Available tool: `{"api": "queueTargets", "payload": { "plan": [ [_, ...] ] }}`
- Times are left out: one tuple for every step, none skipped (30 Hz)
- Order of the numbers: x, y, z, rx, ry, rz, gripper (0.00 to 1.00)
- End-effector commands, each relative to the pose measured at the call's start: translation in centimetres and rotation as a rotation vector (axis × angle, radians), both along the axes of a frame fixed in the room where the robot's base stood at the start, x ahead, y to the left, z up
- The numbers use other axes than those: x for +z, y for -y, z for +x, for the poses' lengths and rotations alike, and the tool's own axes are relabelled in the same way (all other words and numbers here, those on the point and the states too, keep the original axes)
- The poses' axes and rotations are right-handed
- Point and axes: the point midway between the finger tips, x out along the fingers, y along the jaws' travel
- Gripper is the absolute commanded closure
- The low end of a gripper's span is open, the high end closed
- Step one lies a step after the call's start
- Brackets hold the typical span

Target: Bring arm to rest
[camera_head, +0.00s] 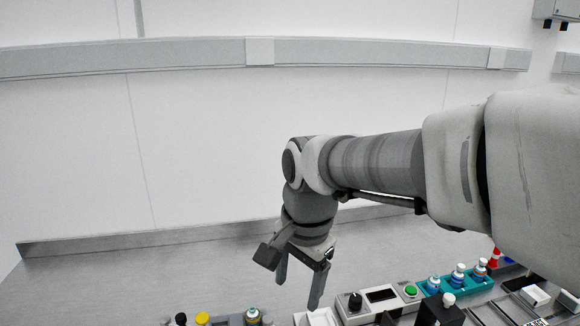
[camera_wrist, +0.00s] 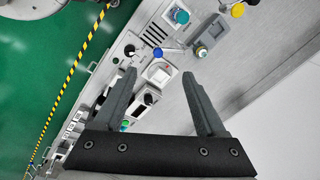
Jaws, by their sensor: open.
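My gripper (camera_head: 298,279) hangs from my arm over the back part of the grey bench (camera_head: 110,285) in the head view, fingers pointing down. In the wrist view my gripper (camera_wrist: 158,82) shows two dark fingers spread wide apart, with nothing between them but the bench and its devices further off. The gripper is open and empty. My arm reaches in from the right side of the head view, bent down at the wrist. The fingertips look clear of the devices.
A control box with a green button (camera_head: 410,290) and a teal rack of bottles (camera_head: 440,283) stand at the front right. A yellow-topped item (camera_head: 202,318) is at the front edge. The white wall (camera_head: 200,150) closes the back. The bench's left is bare. Green floor (camera_wrist: 40,70) shows beyond the bench.

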Motion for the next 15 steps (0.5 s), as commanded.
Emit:
{"api": "queueTargets", "payload": {
  "plan": [
    [0.7,1.8,-0.9,0.046,0.037,-0.001,0.27],
    [0.9,2.6,-1.3,0.079,0.056,-0.005,0.27],
    [1.2,3.7,-2.0,0.124,0.083,-0.013,0.27],
    [1.4,4.5,-2.5,0.156,0.102,-0.020,0.27],
    [1.5,5.3,-3.0,0.191,0.122,-0.029,0.27],
    [1.7,6.2,-3.8,0.235,0.149,-0.042,0.27],
    [1.8,7.0,-4.3,0.268,0.168,-0.055,0.27],
    [1.9,7.7,-4.9,0.301,0.188,-0.068,0.27],
    [1.9,8.5,-5.7,0.344,0.214,-0.088,0.27],
    [1.9,9.2,-6.2,0.377,0.232,-0.105,0.27],
    [1.9,9.8,-6.8,0.407,0.248,-0.122,0.27],
    [1.8,10.5,-7.5,0.447,0.269,-0.146,0.27],
    [1.7,10.9,-8.0,0.476,0.285,-0.164,0.27],
    [1.6,11.4,-8.5,0.503,0.298,-0.182,0.27],
    [1.5,11.9,-9.1,0.536,0.313,-0.205,0.27]
  ]
}}
